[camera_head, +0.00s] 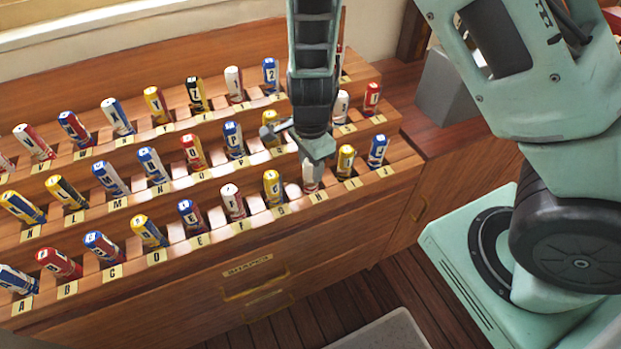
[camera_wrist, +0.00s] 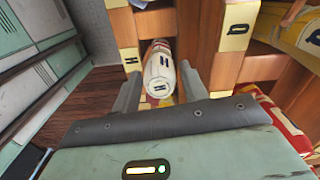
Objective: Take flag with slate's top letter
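The rolled flags stand in several slanted rows of lettered slots in a wooden rack (camera_head: 205,275). My gripper (camera_head: 318,158) is over the front row, at a white-topped flag (camera_head: 309,176) near the right end. In the wrist view, that flag (camera_wrist: 160,72) has a dark letter that looks like H on its end. It lies between the two fingers of my gripper (camera_wrist: 160,92), which are apart with gaps beside it. Its lower part is hidden. No slate with readable letters is in view.
A yellow flag (camera_head: 345,160) and a blue flag (camera_head: 378,150) stand close to the right of my gripper. A yellow flag (camera_head: 272,187) stands close to the left. A grey block (camera_head: 443,90) sits on the counter at the right. Wooden floor (camera_head: 350,300) lies before the rack.

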